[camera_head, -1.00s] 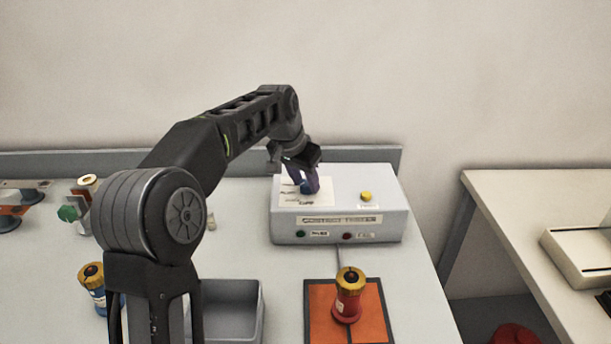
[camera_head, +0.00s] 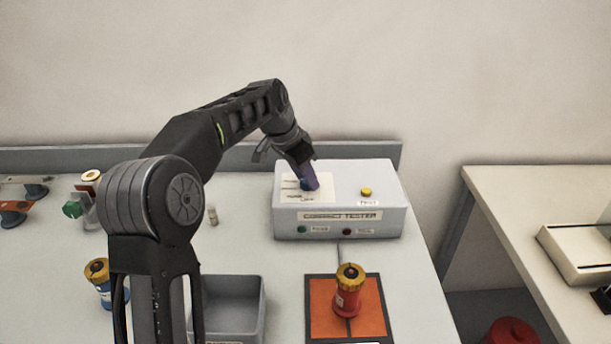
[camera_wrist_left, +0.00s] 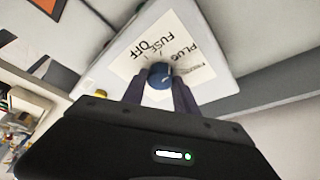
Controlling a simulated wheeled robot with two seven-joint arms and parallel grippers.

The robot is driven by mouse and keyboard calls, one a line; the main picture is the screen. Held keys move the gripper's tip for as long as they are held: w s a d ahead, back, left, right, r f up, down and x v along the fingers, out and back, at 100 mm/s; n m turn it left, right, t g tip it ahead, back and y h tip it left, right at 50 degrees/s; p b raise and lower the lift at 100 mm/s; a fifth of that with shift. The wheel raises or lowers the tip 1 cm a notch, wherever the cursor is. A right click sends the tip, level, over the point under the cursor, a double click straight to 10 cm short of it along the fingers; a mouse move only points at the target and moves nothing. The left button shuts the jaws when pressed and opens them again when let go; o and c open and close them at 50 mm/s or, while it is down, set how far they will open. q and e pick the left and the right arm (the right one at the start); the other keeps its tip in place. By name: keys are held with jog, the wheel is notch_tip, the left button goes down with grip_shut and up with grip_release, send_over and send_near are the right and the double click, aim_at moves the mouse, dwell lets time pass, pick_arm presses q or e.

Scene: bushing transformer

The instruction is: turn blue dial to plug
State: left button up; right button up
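The blue dial (camera_head: 305,186) sits on a white label plate on top of the grey contact tester box (camera_head: 340,228). In the left wrist view the dial (camera_wrist_left: 159,76) is seen from above, with OFF, FUSE and PLUG printed around it. Its pointer is too small to read surely. My left gripper (camera_head: 310,182) reaches down onto the dial. In the left wrist view its two dark fingers (camera_wrist_left: 159,88) stand on either side of the dial, close against it. My right gripper is not in view.
A yellow button (camera_head: 366,192) is right of the dial on the box. A red, gold-topped cylinder (camera_head: 348,292) stands on an orange pad in front. A grey bin (camera_head: 232,308) and a blue, gold-topped cylinder (camera_head: 103,285) are at the left front.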

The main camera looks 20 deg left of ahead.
pick_arm(q)
jog(key=o, duration=0.4)
jog(key=shift+o, duration=0.2)
jog(key=v, duration=0.8)
jog(key=shift+b, duration=0.3)
jog(key=shift+f, duration=0.1)
